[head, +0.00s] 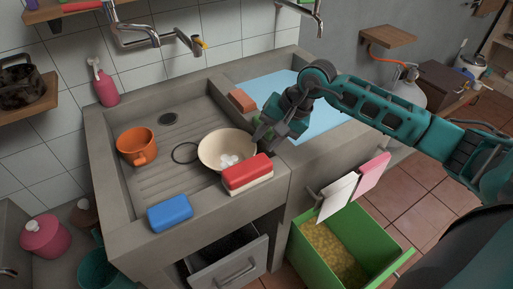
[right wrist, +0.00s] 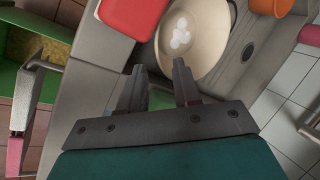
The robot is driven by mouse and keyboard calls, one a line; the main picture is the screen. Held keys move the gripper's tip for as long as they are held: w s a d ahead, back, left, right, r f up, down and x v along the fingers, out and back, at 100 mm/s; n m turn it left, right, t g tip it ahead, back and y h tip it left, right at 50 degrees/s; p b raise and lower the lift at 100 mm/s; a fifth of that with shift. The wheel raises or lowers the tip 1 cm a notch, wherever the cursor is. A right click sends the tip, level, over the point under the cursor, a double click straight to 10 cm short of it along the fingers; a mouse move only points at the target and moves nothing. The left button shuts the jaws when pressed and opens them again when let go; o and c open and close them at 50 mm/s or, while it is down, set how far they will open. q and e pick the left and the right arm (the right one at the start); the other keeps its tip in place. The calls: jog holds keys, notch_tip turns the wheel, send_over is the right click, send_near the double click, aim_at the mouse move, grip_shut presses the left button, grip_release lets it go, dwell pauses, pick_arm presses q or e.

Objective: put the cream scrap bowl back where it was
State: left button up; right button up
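The cream scrap bowl (head: 222,153) stands upright on the drainboard of the stone sink, with small white pieces inside. My right gripper (head: 262,134) is at the bowl's right rim in the head view. In the right wrist view its two fingers (right wrist: 158,72) are apart with nothing clamped between them. One finger overlaps the bowl (right wrist: 205,62) and the other lies outside its rim. I cannot tell whether either finger touches the bowl. My left gripper is not in view.
A red-and-white block (head: 247,174) sits close against the bowl's front right. A blue sponge (head: 170,213), an orange mug (head: 137,146) and a dark ring (head: 185,152) are around it. The water basin (head: 305,112) is behind right; a green open bin (head: 338,245) is below.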

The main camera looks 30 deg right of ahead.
jog(key=v, duration=0.5)
dwell(0.3)
jog(key=shift+a+f, duration=0.1)
